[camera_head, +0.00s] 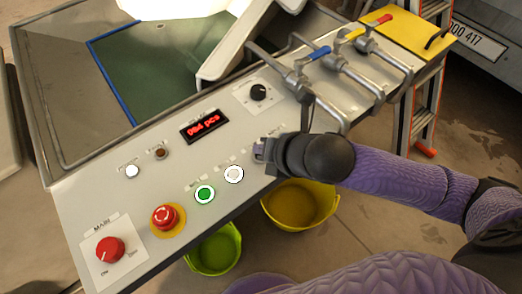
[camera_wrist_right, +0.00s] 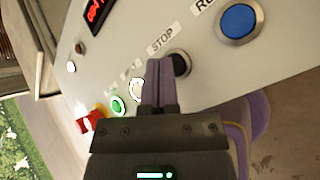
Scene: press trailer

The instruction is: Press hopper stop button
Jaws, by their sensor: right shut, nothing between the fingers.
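The black stop button (camera_wrist_right: 182,64) shows in the right wrist view beside its "STOP" label (camera_wrist_right: 162,38), on the light grey control panel (camera_wrist_right: 205,68). My right gripper (camera_wrist_right: 160,62) is shut and empty. Its fingertips overlap the left edge of the button in that view; I cannot tell whether they touch it. In the head view my right gripper (camera_head: 259,151) is over the panel's front edge, right of the white button (camera_head: 233,174), and hides the stop button. My left gripper is not in view.
A green button (camera_head: 204,194), a red emergency stop (camera_head: 165,217) and a red main switch (camera_head: 109,250) lie along the panel. A blue button (camera_wrist_right: 238,21) is beside the stop button. Metal valve levers (camera_head: 322,70) stand behind the gripper. Yellow (camera_head: 300,207) and green (camera_head: 214,252) buckets are below.

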